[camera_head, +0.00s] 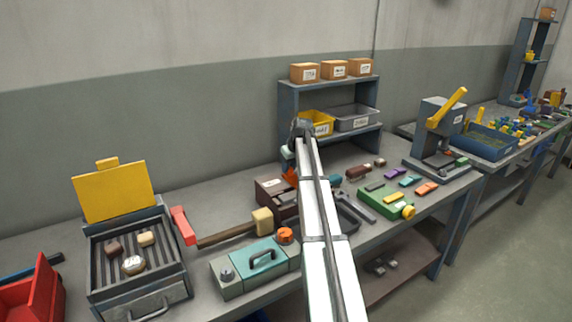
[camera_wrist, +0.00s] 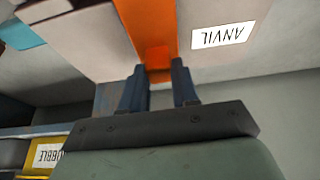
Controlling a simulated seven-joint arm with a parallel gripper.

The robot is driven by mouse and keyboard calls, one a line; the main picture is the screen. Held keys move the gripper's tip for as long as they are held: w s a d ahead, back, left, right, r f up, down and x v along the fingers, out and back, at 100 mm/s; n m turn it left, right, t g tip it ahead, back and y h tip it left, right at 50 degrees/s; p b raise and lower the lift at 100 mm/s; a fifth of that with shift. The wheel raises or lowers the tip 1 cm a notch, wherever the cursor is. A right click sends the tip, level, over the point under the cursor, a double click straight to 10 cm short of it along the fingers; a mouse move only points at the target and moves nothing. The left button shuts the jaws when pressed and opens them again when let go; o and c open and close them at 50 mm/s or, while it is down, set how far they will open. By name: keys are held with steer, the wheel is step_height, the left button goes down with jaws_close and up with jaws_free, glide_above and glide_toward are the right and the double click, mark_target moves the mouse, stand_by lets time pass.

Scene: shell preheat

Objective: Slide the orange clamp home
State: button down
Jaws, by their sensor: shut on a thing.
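The orange clamp (camera_wrist: 147,30) runs as a strip across a pale block labelled ANVIL (camera_wrist: 190,63) in the wrist view. My gripper (camera_wrist: 159,82) is shut on the near end of the clamp, one finger on each side of it. In the head view a bit of the orange clamp (camera_head: 290,176) shows beside my arm, at a brown block (camera_head: 268,186) with a white label. My gripper's fingertips are hidden there behind my arm. I cannot tell how deep the clamp sits.
A shelf (camera_head: 288,108) with a yellow bin (camera_head: 318,123) and a grey bin stands behind. A mallet (camera_head: 230,232), a teal box (camera_head: 245,266) and a grill (camera_head: 105,265) lie left. A green box (camera_head: 378,207) and a press (camera_head: 436,135) stand right.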

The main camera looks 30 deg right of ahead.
steer(key=shift+s, duration=1)
steer(key=c, duration=0.8)
jaws_free()
steer(key=shift+c, duration=0.2)
steer(key=v, duration=1.4)
steer(key=shift+d+f, duration=0.1)
